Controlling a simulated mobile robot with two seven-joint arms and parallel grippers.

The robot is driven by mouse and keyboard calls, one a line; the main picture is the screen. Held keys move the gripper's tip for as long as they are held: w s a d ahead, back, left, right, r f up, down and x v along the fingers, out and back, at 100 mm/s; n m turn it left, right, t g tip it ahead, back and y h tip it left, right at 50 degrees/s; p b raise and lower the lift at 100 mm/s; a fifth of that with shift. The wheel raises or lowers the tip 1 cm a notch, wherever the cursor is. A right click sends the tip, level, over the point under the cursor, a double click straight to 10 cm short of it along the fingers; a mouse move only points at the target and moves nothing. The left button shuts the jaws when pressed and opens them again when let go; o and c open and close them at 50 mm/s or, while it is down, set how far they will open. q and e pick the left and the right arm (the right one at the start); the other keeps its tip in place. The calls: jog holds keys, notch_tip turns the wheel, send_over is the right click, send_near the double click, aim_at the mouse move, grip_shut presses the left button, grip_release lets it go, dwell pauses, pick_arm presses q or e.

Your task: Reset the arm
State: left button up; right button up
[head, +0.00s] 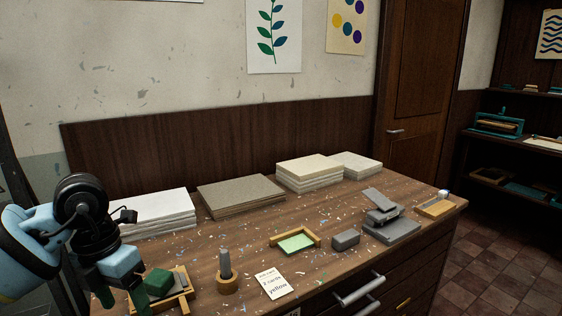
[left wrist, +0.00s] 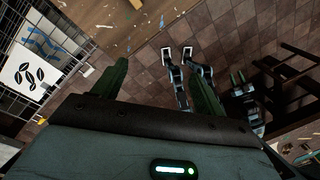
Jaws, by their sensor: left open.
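My left gripper (head: 122,297) is at the lower left of the head view, over the near left end of the workbench (head: 340,215). Its pale blue body hangs from a black wrist, and a dark green finger points down. In the left wrist view its two green fingers (left wrist: 154,75) stand wide apart with nothing between them. A wooden holder (head: 182,301) with a green block (head: 158,282) is just right of the gripper in the head view. I cannot tell whether they touch.
Paper stacks (head: 238,194) line the back of the bench. In front are a grey tool in a wooden base (head: 226,284), a note card (head: 273,284), a green-floored wooden tray (head: 296,243), a grey block (head: 346,239) and a grey hinged device (head: 390,231). Drawer handles (head: 358,290) project in front.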

pick_arm(q)
jog(key=s+d+f+n+t+h+p, duration=0.15)
jog(key=s+d+n+h, duration=0.25)
jog(key=d+h, duration=0.65)
jog(key=s+d+f+n+t+h, duration=0.1)
jog(key=s+d+f+n+h, duration=0.25)
jog(key=d+h, duration=0.7)
jog(key=s+a+f+n+t+y, duration=0.1)
jog(key=a+f+n+t+y, duration=0.3)
jog(key=f+n+t+y, duration=0.5)
jog(key=a+f+n+t+y, duration=0.4)
jog(key=f+n+t+y, duration=0.15)
jog(key=n, duration=0.75)
jog(key=s+a+f+n+g+y, duration=0.3)
jog(key=s+f+n+g, duration=0.1)
jog(key=s+f, duration=0.4)
jog(key=s+a+f+n+g+y+p, duration=0.1)
jog(key=s+a+f+n+g+y, duration=0.2)
jog(key=s+f, duration=0.5)
jog(key=s+n, duration=0.1)
jog(key=s, duration=0.2)
jog(key=shift+s+a+f+g, duration=0.2)
jog(key=shift+s+g, duration=0.15)
jog(key=shift+g, duration=0.05)
pick_arm(e)
jog(key=shift+t, duration=0.5)
jog(key=w+r, duration=0.4)
jog(key=shift+d, duration=0.2)
